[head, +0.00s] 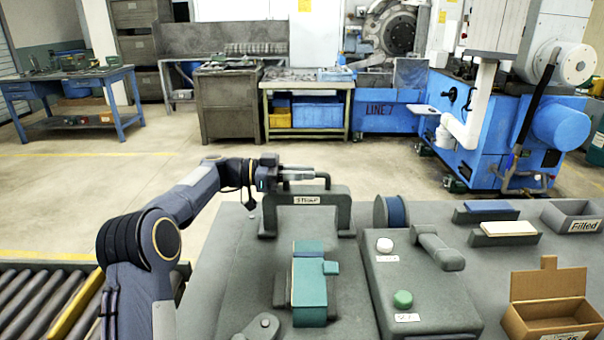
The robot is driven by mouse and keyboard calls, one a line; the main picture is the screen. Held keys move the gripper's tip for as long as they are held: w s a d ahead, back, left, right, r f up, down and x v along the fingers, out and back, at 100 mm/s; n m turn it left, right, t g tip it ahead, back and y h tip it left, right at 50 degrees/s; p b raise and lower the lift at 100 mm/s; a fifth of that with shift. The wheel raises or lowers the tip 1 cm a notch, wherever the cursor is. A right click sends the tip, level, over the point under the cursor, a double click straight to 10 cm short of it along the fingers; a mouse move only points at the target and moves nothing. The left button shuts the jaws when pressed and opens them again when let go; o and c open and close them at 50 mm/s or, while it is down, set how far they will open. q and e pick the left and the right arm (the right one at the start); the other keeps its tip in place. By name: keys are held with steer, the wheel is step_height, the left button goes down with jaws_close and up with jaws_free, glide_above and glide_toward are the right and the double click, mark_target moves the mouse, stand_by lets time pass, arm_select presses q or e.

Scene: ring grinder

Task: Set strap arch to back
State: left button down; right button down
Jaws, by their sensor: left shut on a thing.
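The strap arch (341,207) is a dark grey-green frame with a white label reading like "STRAP" on its crossbar. It stands upright on the grey table, behind a teal block. My left gripper (322,177) reaches over the arch from the left, at the top of its crossbar. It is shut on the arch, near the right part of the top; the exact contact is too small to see. My right gripper is not in view.
The teal block (310,285) sits in a holder in front of the arch. A grey box with a white button (384,245) and a green button (402,299) is to the right. Rollers (40,300) lie left.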

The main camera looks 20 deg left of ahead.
arm_select(q)
steer(key=c, duration=1.8)
jaws_free()
steer(key=shift+w+a+r, duration=0.15)
steer(key=shift+r, duration=0.05)
steer(key=o, duration=0.4)
steer(key=shift+w+f, duration=0.15)
steer(key=v, duration=0.7)
steer(key=shift+a+b, duration=0.3)
steer(key=shift+a, duration=0.05)
steer(key=shift+s, duration=0.25)
